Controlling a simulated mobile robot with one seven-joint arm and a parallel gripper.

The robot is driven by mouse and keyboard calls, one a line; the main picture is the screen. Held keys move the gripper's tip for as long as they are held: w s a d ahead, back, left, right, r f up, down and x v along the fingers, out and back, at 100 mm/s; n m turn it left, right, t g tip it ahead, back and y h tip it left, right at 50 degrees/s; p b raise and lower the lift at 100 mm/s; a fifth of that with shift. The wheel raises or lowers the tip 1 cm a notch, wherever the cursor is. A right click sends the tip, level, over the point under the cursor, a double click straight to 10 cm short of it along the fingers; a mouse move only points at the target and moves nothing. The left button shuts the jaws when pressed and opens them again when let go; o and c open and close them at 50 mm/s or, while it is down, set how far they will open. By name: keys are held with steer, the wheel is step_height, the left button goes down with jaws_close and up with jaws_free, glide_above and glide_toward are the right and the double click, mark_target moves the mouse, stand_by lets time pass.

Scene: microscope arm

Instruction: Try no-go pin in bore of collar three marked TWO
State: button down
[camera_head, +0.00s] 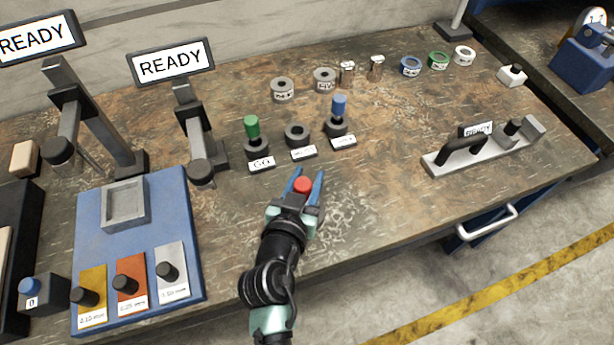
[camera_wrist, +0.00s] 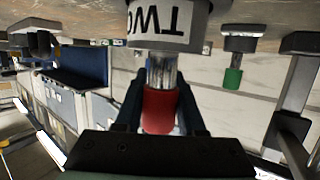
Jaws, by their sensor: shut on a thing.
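My gripper (camera_head: 303,185) is shut on the no-go pin, which has a red handle (camera_head: 302,184) and a bright metal shaft. The wrist view, which is upside down, shows the red handle (camera_wrist: 160,110) between the fingers and the shaft (camera_wrist: 162,70) in line with them. The shaft meets the top edge of a grey collar (camera_wrist: 193,12) whose white label reads TWO. I cannot tell whether the tip is inside the bore or only at its rim. In the head view, this collar does not show clearly near the gripper.
Behind my gripper stand a green-handled pin (camera_head: 252,127) by the GO label, an empty dark holder (camera_head: 297,135) and a blue-handled pin (camera_head: 339,105). Grey collars (camera_head: 282,90) stand further back. A gauge fixture (camera_head: 485,145) is right. The front table area right of my gripper is clear.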

steer(key=shift+r, duration=0.2)
steer(key=shift+r+p, duration=1.5)
steer(key=shift+r, duration=0.4)
step_height(320, 180, up, 5)
steer(key=p, duration=0.4)
